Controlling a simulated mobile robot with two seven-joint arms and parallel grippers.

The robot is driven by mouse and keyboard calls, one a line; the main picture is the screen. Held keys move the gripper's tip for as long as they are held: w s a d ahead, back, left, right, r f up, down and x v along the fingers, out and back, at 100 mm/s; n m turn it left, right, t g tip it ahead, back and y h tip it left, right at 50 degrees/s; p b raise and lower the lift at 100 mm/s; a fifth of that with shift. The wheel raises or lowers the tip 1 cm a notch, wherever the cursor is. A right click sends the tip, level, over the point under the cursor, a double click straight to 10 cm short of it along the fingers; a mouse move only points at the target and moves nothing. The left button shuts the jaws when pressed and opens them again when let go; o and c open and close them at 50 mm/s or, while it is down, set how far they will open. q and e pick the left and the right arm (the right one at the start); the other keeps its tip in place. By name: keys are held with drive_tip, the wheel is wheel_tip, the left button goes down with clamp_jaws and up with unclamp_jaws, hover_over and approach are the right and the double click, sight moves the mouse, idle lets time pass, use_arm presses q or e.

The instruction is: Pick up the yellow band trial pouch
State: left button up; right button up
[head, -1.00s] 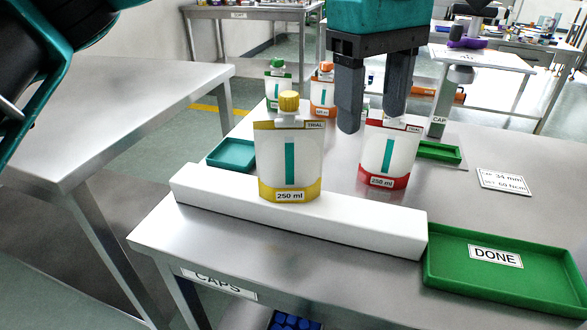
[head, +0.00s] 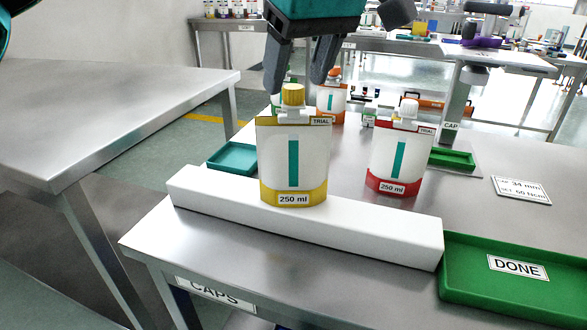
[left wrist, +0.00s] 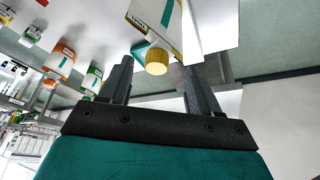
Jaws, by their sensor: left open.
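The yellow band trial pouch (head: 291,165) stands upright on the white bar at the front of the table. It has a ribbed yellow cap (head: 292,95) and a "250 ml" label. My left gripper (head: 295,80) is open and empty, pointing down at the height of the cap and just above it. In the left wrist view, the yellow cap (left wrist: 156,62) shows between the two fingertips, and the yellow band pouch (left wrist: 155,20) is at the top. I cannot tell whether either finger touches the cap.
A red band pouch (head: 399,155) stands close to the right. An orange band pouch (head: 331,102) and a green one stand behind. The white bar (head: 380,232) runs along the front, with the green DONE tray (head: 480,285) at its right end. A teal tray (head: 232,158) lies left.

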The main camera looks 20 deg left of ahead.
sight(295, 88)
use_arm(q)
drive_tip(key=b+x, duration=0.1)
drive_tip(key=x, duration=0.3)
drive_tip(key=shift+w+f, duration=0.15)
drive_tip(key=shift+f, duration=0.15)
drive_tip(key=shift+r, duration=0.1)
clamp_jaws()
